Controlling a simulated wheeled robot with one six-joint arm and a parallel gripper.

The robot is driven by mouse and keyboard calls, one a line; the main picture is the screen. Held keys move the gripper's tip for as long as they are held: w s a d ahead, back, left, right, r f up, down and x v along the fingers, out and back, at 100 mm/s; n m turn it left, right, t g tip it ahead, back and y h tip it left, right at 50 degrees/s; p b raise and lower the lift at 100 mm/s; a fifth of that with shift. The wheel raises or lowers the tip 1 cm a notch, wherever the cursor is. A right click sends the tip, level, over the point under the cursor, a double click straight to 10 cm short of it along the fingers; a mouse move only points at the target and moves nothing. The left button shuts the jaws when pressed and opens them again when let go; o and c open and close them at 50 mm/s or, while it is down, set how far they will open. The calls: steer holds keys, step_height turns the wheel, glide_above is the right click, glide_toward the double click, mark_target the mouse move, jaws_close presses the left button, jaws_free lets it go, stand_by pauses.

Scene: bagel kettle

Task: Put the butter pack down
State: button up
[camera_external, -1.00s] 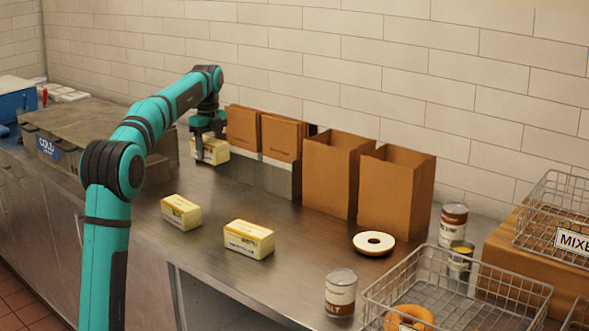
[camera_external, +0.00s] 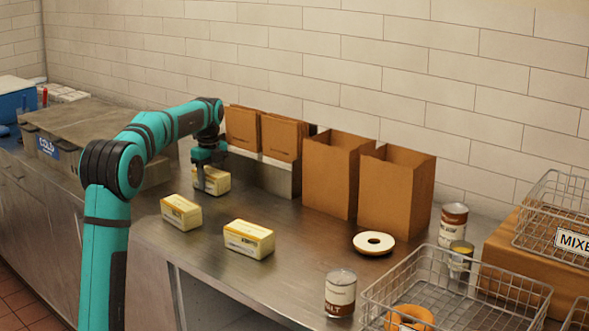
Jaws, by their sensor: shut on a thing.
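A pale yellow butter pack (camera_external: 212,183) is held in my gripper (camera_external: 207,170), low over or on the steel counter (camera_external: 300,260), in front of the folded paper bags. My gripper is shut on its upper part from above. I cannot tell whether its underside touches the counter. Two more butter packs lie on the counter nearer the camera: one at the left (camera_external: 181,212) and one at the middle (camera_external: 249,239). Both are apart from my gripper.
A grey box marked COLD (camera_external: 90,130) stands at the left. Folded bags (camera_external: 281,138) stand in a metal holder behind my gripper, and two open paper bags (camera_external: 330,175) stand right of them.

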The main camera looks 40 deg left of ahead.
mark_target(211, 171)
steer(key=o, duration=1.3)
steer(key=shift+f, duration=0.1)
step_height(211, 171, up, 12)
steer(key=shift+r, duration=0.15)
steer(key=shift+d, duration=0.1)
